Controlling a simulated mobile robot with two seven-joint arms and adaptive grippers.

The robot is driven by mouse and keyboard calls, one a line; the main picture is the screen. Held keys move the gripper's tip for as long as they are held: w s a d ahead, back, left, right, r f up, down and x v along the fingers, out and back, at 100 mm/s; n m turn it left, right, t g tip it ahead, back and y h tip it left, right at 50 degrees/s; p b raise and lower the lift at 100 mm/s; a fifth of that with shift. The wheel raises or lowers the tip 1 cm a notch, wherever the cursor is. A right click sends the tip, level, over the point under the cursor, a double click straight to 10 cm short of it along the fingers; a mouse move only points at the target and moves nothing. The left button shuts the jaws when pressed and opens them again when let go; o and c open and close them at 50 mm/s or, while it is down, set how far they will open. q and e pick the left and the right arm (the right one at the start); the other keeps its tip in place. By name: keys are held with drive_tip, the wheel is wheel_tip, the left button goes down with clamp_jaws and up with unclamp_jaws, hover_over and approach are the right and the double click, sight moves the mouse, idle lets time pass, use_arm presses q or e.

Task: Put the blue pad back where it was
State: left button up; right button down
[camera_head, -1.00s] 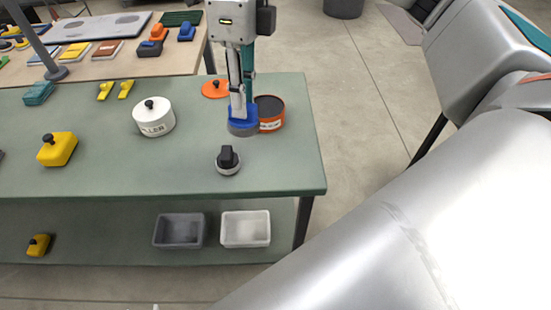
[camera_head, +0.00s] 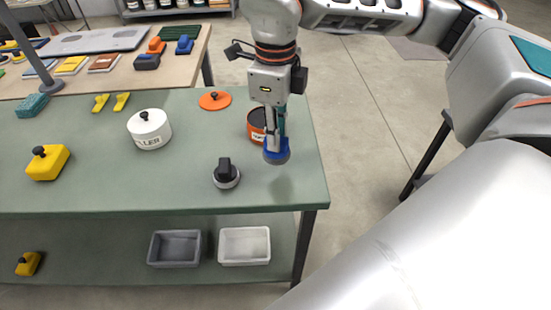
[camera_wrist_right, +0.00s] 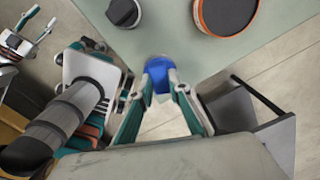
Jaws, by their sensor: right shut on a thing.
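The blue pad (camera_head: 276,153), a round blue piece with a grey underside, is in my right gripper (camera_head: 275,142). The gripper is shut on it and holds it over the right part of the green table, in front of the orange tin (camera_head: 256,122). The pad also shows between the fingertips in the right wrist view (camera_wrist_right: 159,76). A similar grey round pad with a black handle (camera_head: 227,174) stands to its left. My left gripper (camera_wrist_right: 42,18) shows at the top left of the wrist view, its fingers apart and empty; the head view does not show it.
A white lidded pot (camera_head: 149,130), an orange lid (camera_head: 215,100) and a yellow block with a black knob (camera_head: 47,162) stand on the green table (camera_head: 130,193). Grey (camera_head: 175,248) and white (camera_head: 244,246) bins sit on the shelf below. The table's front right is clear.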

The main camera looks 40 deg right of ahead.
sight(276, 157)
wheel_tip(276, 157, down, 3)
drive_tip(key=shift+f, duration=0.1)
wheel_tip(276, 157, down, 4)
drive_tip(key=shift+f+b, duration=0.2)
drive_tip(key=shift+b, duration=0.15)
drive_tip(key=c, duration=1.9)
unclamp_jaws()
drive_tip(key=shift+r, duration=0.2)
wheel_tip(276, 157, up, 12)
drive_tip(key=shift+a+f+p, duration=0.1)
drive_tip(key=shift+p, duration=0.55)
